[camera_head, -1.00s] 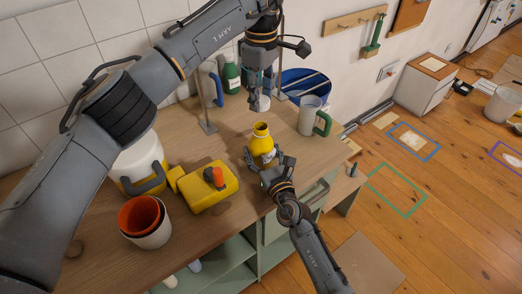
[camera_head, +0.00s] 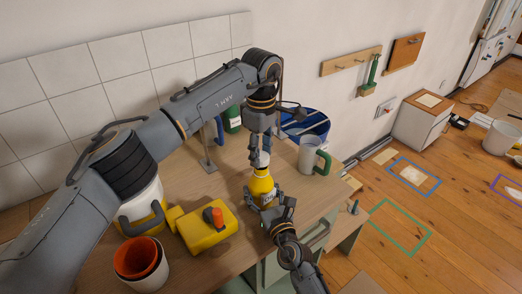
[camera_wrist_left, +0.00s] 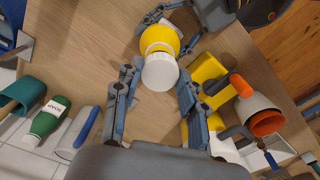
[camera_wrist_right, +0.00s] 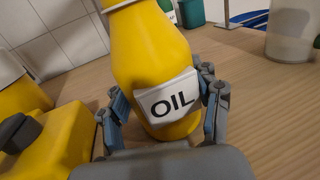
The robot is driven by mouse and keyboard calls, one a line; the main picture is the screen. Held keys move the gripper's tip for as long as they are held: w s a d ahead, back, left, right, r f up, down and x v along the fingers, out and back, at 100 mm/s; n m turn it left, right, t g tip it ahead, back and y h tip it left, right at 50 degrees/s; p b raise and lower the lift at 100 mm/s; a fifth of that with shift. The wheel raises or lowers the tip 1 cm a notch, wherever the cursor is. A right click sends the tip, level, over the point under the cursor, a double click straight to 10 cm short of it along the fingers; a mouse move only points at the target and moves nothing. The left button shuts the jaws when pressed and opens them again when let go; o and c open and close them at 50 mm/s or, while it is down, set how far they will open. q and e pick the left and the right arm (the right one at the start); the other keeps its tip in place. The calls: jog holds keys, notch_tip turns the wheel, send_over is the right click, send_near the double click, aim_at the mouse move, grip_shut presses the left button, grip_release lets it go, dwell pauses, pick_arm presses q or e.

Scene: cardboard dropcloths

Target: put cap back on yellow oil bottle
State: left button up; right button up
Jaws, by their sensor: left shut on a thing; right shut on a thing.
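The yellow oil bottle (camera_head: 262,186) stands on the wooden worktop, its OIL label facing my right gripper in the right wrist view (camera_wrist_right: 170,100). My right gripper (camera_head: 266,204) is shut around its lower body. My left gripper (camera_head: 259,148) is above the bottle, shut on the white cap (camera_wrist_left: 160,73). The cap is at the bottle's mouth; in the right wrist view only its lower edge (camera_wrist_right: 115,4) shows at the top. I cannot tell whether it is seated. In the left wrist view the yellow bottle (camera_wrist_left: 158,38) shows behind the cap.
A yellow can (camera_head: 206,230) with an orange-red top and nested pots (camera_head: 140,260) stand left of the bottle. A grey mug with a green handle (camera_head: 309,156) is to the right. A green bottle (camera_wrist_left: 48,118) stands at the back. A metal stand (camera_head: 208,160) is near my left arm.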

aim_at(261, 185)
pick_arm(q)
jog(key=shift+f, duration=0.1)
jog(key=shift+f, duration=0.75)
jog(key=shift+f, duration=0.6)
jog(key=m, duration=0.8)
jog(key=shift+m, duration=0.4)
jog(key=m, duration=0.3)
jog(key=shift+m, duration=0.4)
jog(key=m, duration=0.4)
jog(key=o, duration=0.7)
